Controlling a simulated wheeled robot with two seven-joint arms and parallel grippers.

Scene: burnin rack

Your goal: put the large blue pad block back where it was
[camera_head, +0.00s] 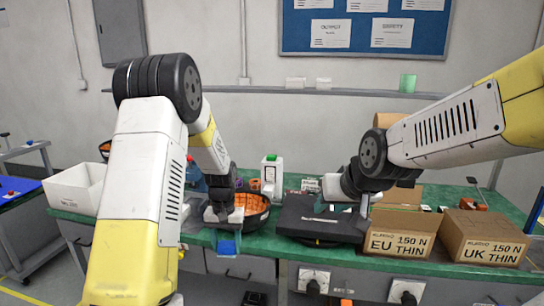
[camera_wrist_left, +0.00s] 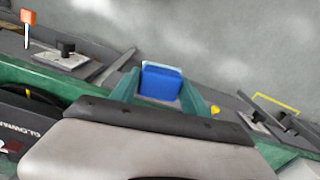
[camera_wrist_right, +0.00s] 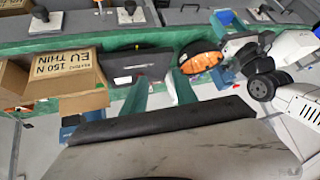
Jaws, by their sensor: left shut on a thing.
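The large blue pad block (camera_head: 228,246) is held by my left gripper (camera_head: 226,234), in front of the green bench's front edge. In the left wrist view the blue block (camera_wrist_left: 160,83) sits between the two green fingers, with a pale layer along its far edge. My right gripper (camera_head: 348,202) is over the bench by a flat black case. In the right wrist view its fingers (camera_wrist_right: 160,80) stand apart with nothing between them. The spot the block came from cannot be told.
The black case (camera_head: 300,217) lies near the bench (camera_head: 275,245) edge. An orange-lined black bowl (camera_head: 258,203) is behind my left gripper. Cartons marked EU THIN (camera_head: 397,243) and UK THIN (camera_head: 486,238) stand at right. A white bin (camera_head: 72,190) is at left. Knobs are on the bench front.

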